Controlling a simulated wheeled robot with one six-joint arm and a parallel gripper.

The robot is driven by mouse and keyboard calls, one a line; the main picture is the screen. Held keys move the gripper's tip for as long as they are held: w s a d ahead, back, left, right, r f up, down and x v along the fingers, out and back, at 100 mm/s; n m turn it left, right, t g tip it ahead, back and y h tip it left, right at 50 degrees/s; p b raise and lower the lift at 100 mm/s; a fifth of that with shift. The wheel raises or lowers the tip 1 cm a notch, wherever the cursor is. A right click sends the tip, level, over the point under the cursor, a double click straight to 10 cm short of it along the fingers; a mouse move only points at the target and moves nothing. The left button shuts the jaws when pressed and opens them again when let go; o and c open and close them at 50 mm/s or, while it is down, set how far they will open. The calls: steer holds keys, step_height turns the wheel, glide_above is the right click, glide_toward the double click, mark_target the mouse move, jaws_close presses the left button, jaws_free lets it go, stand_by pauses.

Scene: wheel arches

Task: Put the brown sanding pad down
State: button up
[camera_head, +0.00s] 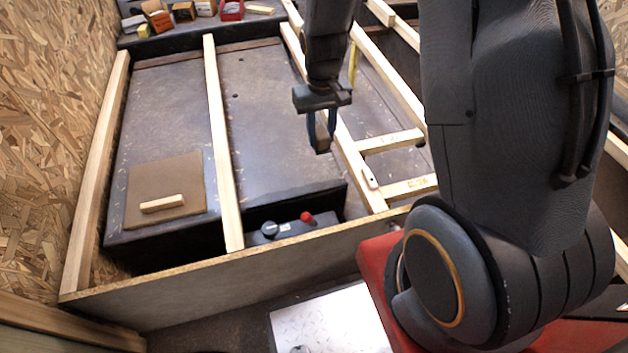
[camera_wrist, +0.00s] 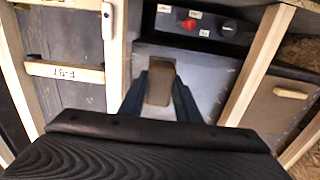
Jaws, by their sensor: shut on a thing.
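My gripper (camera_head: 321,130) hangs over the wheel-arch area, to the right of the middle wooden batten. It also shows in the wrist view (camera_wrist: 161,92), with its two dark blue fingers shut on the brown sanding pad (camera_wrist: 160,82). The pad is a small brown block with rounded edges. In the head view the pad (camera_head: 322,143) is a small dark shape between the fingertips, partly covered by them. It appears held above the grey surface, but the exact height is hard to tell.
A brown square board (camera_head: 165,190) with a light wooden bar (camera_head: 162,203) lies at left. A control panel with a red button (camera_head: 306,217) and black knob sits below. Wooden battens (camera_head: 222,140) divide the area. Boxes and a red bin (camera_head: 231,10) stand on the back shelf.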

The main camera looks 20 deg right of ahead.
steer(key=w+f+b, duration=0.1)
steer(key=f+b, duration=0.4)
steer(key=f, duration=0.1)
steer(key=w+f+b, duration=0.2)
steer(key=f+b, duration=0.4)
steer(key=w+f+b, duration=0.2)
steer(key=f+b, duration=0.3)
steer(key=f, duration=0.1)
steer(key=shift+f, duration=0.25)
steer(key=o, duration=1)
steer(key=shift+f, duration=0.1)
